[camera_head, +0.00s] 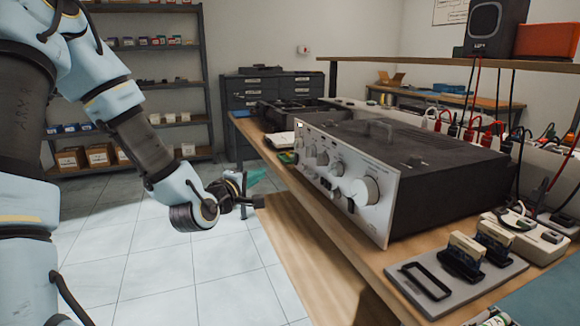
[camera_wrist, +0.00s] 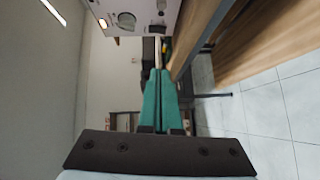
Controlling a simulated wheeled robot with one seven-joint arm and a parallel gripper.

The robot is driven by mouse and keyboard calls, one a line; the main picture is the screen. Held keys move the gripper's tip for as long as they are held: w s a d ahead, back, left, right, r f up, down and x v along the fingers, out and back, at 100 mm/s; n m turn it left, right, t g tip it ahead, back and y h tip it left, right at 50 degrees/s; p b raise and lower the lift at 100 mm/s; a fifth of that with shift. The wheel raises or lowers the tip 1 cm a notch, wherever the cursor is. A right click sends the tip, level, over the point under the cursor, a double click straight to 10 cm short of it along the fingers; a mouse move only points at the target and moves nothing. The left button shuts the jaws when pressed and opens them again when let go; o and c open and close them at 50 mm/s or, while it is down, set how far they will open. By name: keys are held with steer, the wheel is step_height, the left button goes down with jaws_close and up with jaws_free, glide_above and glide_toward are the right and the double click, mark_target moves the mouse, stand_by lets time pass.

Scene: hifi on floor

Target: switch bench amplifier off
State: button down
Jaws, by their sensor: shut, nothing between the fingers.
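The bench amplifier (camera_head: 400,170) is a dark box with a silver front panel carrying several knobs and small switches. It stands on the wooden bench (camera_head: 345,250), its front facing left toward my arm. A large knob (camera_head: 364,191) sits at the near end of the panel. My gripper (camera_head: 260,202) is in front of the panel, at about bench-edge height, apart from the amplifier. In the wrist view its green fingers (camera_wrist: 160,98) are together and empty. Part of the silver panel (camera_wrist: 140,18) shows at the top of the wrist view, turned sideways.
A grey tray (camera_head: 455,285) with a black frame and small upright blocks lies on the bench's near right. A power strip with cables (camera_head: 480,125) runs behind the amplifier. Metal shelves (camera_head: 150,70) and a dark drawer cabinet (camera_head: 270,90) stand behind. The tiled floor left of the bench is clear.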

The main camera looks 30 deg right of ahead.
mark_target(288, 176)
steer(key=shift+s+d+p+x, duration=0.25)
steer(key=shift+s+p+x, duration=0.1)
steer(key=shift+x, duration=1.8)
steer(key=shift+s+d+p+x, duration=0.25)
steer(key=shift+s+d+x, duration=0.1)
steer(key=shift+x, duration=1.75)
steer(key=shift+s+d+p+x, duration=0.2)
steer(key=shift+s+p+x, duration=0.15)
steer(key=shift+x, duration=1.8)
steer(key=shift+f, duration=0.2)
